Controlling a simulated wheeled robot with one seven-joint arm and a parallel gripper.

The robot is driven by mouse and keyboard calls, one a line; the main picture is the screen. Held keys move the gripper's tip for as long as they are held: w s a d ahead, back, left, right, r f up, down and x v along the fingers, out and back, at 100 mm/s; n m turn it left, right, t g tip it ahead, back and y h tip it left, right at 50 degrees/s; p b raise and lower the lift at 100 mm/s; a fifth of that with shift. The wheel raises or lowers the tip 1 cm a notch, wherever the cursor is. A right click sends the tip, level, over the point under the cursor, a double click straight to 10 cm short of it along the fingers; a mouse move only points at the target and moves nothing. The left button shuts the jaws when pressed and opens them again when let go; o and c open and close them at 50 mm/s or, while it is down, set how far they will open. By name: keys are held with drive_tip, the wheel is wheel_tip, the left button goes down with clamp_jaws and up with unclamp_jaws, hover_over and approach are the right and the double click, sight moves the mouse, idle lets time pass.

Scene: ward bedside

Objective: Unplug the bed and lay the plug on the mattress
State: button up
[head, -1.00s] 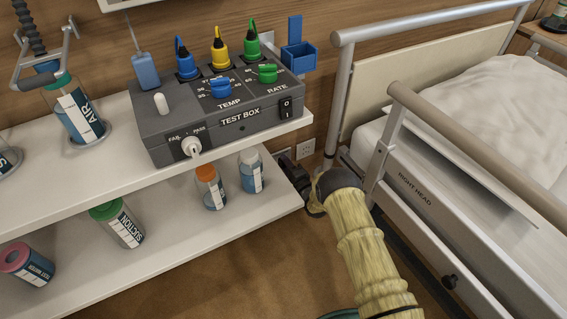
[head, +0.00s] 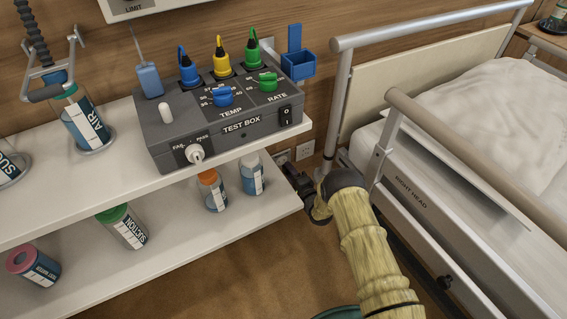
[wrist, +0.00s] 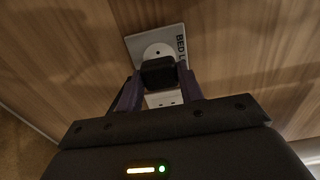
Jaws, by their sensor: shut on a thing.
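My gripper (head: 294,178) reaches low between the shelf and the bed, close to the wall, in the head view. In the wrist view my gripper (wrist: 160,83) is shut on a black plug (wrist: 158,71), one finger on each side. The plug is in front of a pale wall socket plate (wrist: 141,43) with a round white face and lettering starting "BED". I cannot tell whether its pins are in the socket. The mattress (head: 368,141) is in the bed at the right, behind a side rail marked "RIGHT HEAD". The plug's cord is not clearly visible.
A white two-tier shelf (head: 60,221) with bottles stands at the left, its corner near my gripper. A test box (head: 237,132) is on its upper tier. The bed's side rail (head: 470,165) is a raised barrier at the right.

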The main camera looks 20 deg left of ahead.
drive_tip(key=shift+p+v, duration=1)
drive_tip(key=shift+v, duration=0.45)
